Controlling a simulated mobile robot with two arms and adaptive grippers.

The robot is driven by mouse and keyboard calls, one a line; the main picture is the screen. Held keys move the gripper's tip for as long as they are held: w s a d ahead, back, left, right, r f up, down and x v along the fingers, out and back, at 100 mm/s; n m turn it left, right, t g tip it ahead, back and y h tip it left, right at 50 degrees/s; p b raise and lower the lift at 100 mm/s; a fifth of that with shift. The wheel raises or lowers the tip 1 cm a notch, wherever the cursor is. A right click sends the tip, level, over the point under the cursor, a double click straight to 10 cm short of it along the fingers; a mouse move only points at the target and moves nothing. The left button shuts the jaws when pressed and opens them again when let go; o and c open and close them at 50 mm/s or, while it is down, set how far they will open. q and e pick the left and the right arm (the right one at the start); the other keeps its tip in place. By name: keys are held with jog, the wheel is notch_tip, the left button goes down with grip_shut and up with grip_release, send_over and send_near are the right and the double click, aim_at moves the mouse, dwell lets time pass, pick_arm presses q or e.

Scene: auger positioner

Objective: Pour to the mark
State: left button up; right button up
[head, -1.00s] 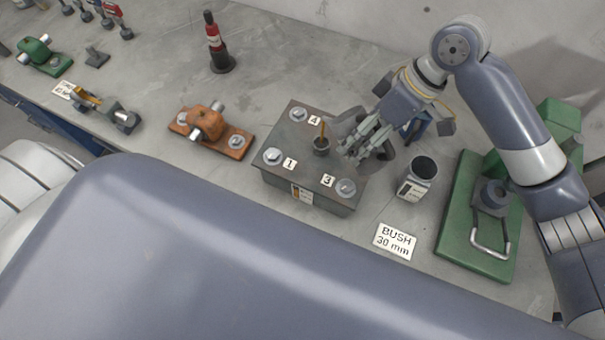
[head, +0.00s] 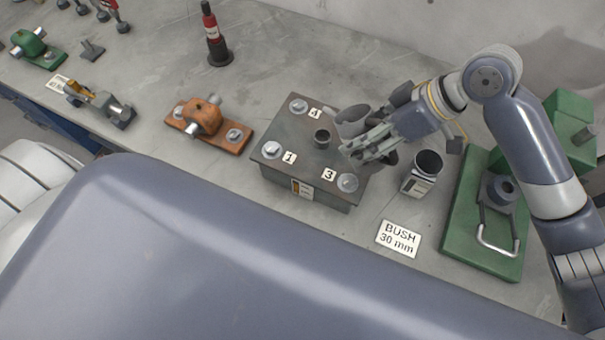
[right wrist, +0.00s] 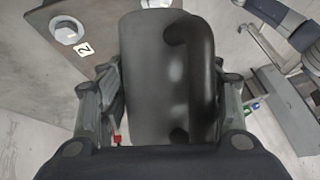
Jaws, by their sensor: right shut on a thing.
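A grey metal gearbox-like box (head: 276,180) stands mid-bench, with numbered bolts on its lid and a short dark filler neck (head: 322,138) in the middle. A small pale gauge plate (head: 302,189) with an amber strip is on its front face; its level is too small to read. My right gripper (head: 362,148) is shut on a grey jug (head: 350,122), held above the lid just right of the neck. No stream shows at the neck. The jug (right wrist: 150,80) and its dark handle fill the right wrist view between the fingers; its contents are hidden. My left gripper is out of view.
A dark-mouthed can (head: 424,170) stands right of the box, behind a "BUSH 30 mm" card (head: 398,238). A green press (head: 470,215) is at right. An orange bearing block (head: 207,125) and a red-black bottle (head: 214,38) are left.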

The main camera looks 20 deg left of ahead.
jog(key=shift+f+y+b, duration=0.6)
jog(key=shift+f+b, duration=0.2)
jog(key=shift+b, duration=0.45)
jog(key=f+y+b, duration=0.1)
jog(key=b, duration=0.1)
jog(key=f+t+y+b, duration=0.1)
jog(key=b, duration=0.2)
jog(key=shift+w+a+f+n+b, duration=0.2)
jog(key=shift+a+n+b, duration=0.1)
jog(key=shift+n+b, duration=0.1)
jog(key=f+y+b, duration=0.1)
jog(key=b, duration=0.2)
jog(key=f+t+y+b, duration=0.1)
jog(key=b, duration=0.2)
jog(key=f+y+b, duration=0.1)
jog(key=b, duration=0.2)
jog(key=shift+w+a+n+y+b, duration=0.1)
jog(key=shift+a+n+y+b, duration=0.2)
jog(key=shift+n+y, duration=0.1)
jog(key=shift+f, duration=0.15)
notch_tip(320, 180, up, 6)
jog(key=p, duration=0.4)
jog(key=shift+r+p, duration=0.25)
jog(key=shift+p, duration=0.05)
